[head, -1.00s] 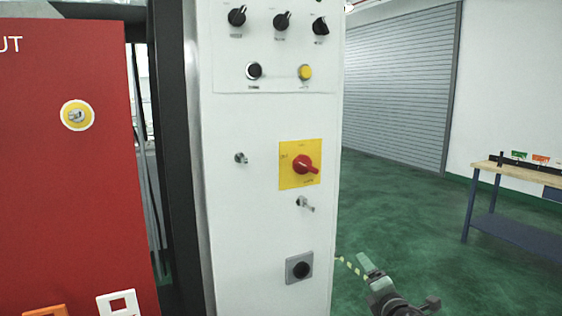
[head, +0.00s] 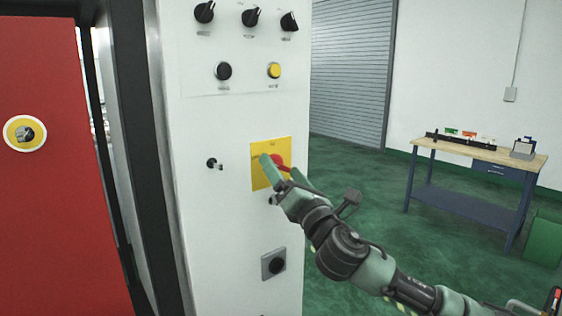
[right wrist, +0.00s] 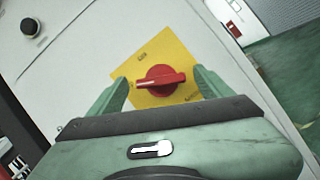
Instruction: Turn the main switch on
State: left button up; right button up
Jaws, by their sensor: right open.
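The main switch is a red rotary knob (head: 279,161) on a yellow square plate (head: 261,178) on the white cabinet front. In the right wrist view the red knob (right wrist: 162,81) sits on its yellow plate (right wrist: 150,52), its bar lying roughly across the picture. My right gripper (head: 279,166) is at the knob in the head view, its fingers partly covering the plate and knob. In the right wrist view my open right gripper (right wrist: 161,85) has one finger on each side of the knob, with gaps visible. Contact cannot be told. My left gripper is not in view.
The white cabinet (head: 225,220) also carries black knobs (head: 250,17), a yellow button (head: 274,70), a key switch (head: 212,163) and a socket (head: 273,263). A red panel (head: 60,220) stands at left. A workbench (head: 475,153) stands at right, with green floor between.

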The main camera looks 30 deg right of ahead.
jog(key=shift+w+d+r, duration=0.15)
jog(key=shift+w, duration=0.25)
jog(key=c, duration=1.4)
jog(key=shift+o, duration=0.2)
